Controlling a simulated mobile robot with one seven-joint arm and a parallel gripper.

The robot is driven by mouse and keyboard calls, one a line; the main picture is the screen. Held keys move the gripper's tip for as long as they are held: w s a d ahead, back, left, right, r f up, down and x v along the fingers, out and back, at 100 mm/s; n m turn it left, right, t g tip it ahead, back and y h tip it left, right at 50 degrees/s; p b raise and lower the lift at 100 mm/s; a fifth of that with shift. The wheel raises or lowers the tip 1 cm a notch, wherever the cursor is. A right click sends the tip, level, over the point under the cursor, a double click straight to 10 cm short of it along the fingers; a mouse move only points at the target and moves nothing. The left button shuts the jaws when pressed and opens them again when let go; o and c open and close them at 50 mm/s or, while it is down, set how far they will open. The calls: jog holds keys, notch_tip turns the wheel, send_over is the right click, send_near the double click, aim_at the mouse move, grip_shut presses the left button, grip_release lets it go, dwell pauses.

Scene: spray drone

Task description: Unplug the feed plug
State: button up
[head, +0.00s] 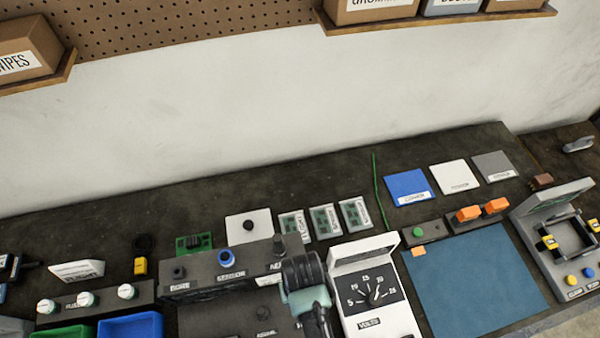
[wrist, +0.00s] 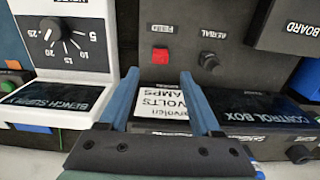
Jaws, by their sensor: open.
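My gripper (wrist: 159,73) shows in the wrist view with two blue fingers spread apart and nothing between them. Just past the fingertips, a small red block (wrist: 161,54) sits on the face of the dark control box (wrist: 224,22). The label beside it is too small to read, so I cannot tell for sure that it is the feed plug. A black round plug or knob (wrist: 208,62) marked AERIAL sits to its right; it also shows in the head view (head: 263,313). In the head view my arm covers the red block's area and my fingertips are hidden.
The white bench supply with a dial (head: 375,295) stands close beside my arm. A raised dark panel with a blue ring (head: 226,258) is on the other side. A blue mat (head: 475,285) lies to the right. Bare bench (head: 330,185) is behind.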

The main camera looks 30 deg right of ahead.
jog(key=shift+f, duration=0.1)
notch_tip(320, 180, down, 9)
jog(key=b, duration=0.7)
jog(key=shift+w+b, duration=0.1)
jog(key=shift+b, duration=0.3)
jog(key=shift+p, duration=0.5)
dwell(0.5)
grip_shut()
dwell(0.3)
jog(key=shift+r, duration=0.2)
dwell(1.1)
jog(key=shift+r+p, duration=2.95)
jog(key=shift+p, duration=0.35)
